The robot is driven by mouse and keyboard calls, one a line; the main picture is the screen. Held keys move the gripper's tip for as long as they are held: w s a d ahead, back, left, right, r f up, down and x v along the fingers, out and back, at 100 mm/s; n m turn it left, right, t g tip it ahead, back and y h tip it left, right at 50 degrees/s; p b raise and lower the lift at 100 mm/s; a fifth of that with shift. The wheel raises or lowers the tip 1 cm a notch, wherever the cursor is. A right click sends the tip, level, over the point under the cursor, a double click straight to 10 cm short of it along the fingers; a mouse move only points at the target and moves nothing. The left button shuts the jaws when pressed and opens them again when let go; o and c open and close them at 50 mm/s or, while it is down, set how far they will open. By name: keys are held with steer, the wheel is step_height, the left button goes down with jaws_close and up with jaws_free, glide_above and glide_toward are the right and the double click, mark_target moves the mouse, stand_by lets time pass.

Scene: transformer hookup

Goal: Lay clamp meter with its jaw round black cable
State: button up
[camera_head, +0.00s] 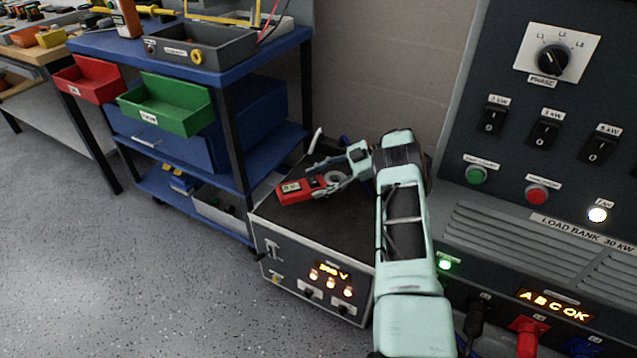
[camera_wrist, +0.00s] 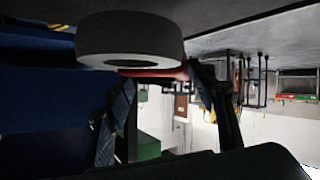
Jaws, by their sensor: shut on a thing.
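The red clamp meter (camera_head: 296,190) is over the dark top of the metal box in the head view, its face and small display turned up. My gripper (camera_head: 335,185) is at its right end and shut on it. In the wrist view a red strip of the meter (camera_wrist: 158,73) shows between my two dark fingers (camera_wrist: 165,115). The meter's jaw is not clearly visible, and I cannot tell if the meter touches the box top. A black cable plug (camera_head: 474,318) is at the load bank's lower front, right of my arm; most of its cable is out of view.
The box (camera_head: 300,262) has a lit display and lamps. The load bank (camera_head: 545,215) stands right, with a red plug (camera_head: 526,335). A blue cart (camera_head: 115,45) with bins stands left. Floor at lower left is clear.

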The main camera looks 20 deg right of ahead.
steer(key=shift+f+b, duration=0.15)
steer(key=shift+b, duration=0.15)
steer(key=shift+f+b, duration=0.85)
steer(key=shift+f, duration=1.75)
steer(key=o, duration=1.5)
steer(key=shift+f, duration=0.1)
step_height(320, 180, up, 10)
steer(key=shift+r, duration=0.1)
